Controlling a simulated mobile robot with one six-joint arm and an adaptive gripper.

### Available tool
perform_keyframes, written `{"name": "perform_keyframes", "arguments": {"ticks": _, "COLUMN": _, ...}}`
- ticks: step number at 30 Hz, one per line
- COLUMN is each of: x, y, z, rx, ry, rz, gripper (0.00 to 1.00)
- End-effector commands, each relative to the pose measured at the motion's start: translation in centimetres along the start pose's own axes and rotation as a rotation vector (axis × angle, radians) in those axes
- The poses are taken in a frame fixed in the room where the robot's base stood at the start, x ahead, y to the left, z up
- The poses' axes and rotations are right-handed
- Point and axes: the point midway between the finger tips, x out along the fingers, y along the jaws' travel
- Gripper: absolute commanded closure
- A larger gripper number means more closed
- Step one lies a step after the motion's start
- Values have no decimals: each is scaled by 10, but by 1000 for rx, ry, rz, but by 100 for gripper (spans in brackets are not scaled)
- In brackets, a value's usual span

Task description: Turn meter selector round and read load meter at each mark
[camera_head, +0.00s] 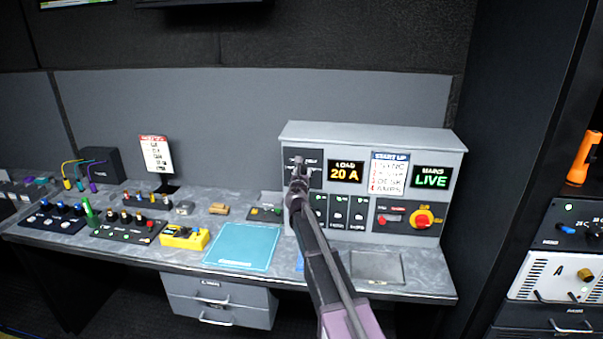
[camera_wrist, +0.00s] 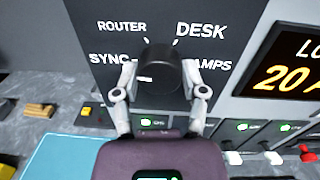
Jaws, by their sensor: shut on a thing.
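The meter selector is a black round knob (camera_wrist: 162,68) on a dark panel marked ROUTER, DESK, SYNC and AMPS in the wrist view. My gripper (camera_wrist: 160,84) is shut on the knob, one finger on each side. In the head view my gripper (camera_head: 299,172) reaches the selector panel (camera_head: 290,154) and hides the knob. The load meter (camera_head: 345,173) is right of the selector and reads 20 A in yellow. It is partly cut off in the wrist view (camera_wrist: 290,75).
A START UP card (camera_head: 390,173) and a green MAINS LIVE display (camera_head: 431,178) are right of the meter. A teal mat (camera_head: 242,246) and a yellow box (camera_head: 185,237) lie on the desk.

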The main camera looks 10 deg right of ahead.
Motion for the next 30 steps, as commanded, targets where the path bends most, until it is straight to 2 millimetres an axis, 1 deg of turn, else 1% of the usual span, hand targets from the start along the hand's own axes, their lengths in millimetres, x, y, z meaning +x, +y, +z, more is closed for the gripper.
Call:
{"name": "perform_keyframes", "arguments": {"ticks": 3, "x": 2, "y": 0, "z": 1, "rx": -60, "ry": 2, "rz": 1, "gripper": 93}}
{"name": "perform_keyframes", "arguments": {"ticks": 9, "x": 2, "y": 0, "z": 1, "rx": -117, "ry": 5, "rz": 2, "gripper": 93}}
{"name": "perform_keyframes", "arguments": {"ticks": 22, "x": 1, "y": 0, "z": 0, "rx": -129, "ry": 6, "rz": 1, "gripper": 93}}
{"name": "perform_keyframes", "arguments": {"ticks": 23, "x": 1, "y": 0, "z": 0, "rx": -129, "ry": 6, "rz": 1, "gripper": 42}}
{"name": "perform_keyframes", "arguments": {"ticks": 24, "x": 1, "y": 0, "z": 0, "rx": -129, "ry": 6, "rz": 1, "gripper": 30}}
{"name": "perform_keyframes", "arguments": {"ticks": 26, "x": 1, "y": 0, "z": 0, "rx": -129, "ry": 6, "rz": 1, "gripper": 12}}
{"name": "perform_keyframes", "arguments": {"ticks": 27, "x": 1, "y": 0, "z": 0, "rx": -128, "ry": 6, "rz": 1, "gripper": 10}}
{"name": "perform_keyframes", "arguments": {"ticks": 30, "x": 1, "y": 0, "z": 0, "rx": -128, "ry": 6, "rz": 1, "gripper": 10}}
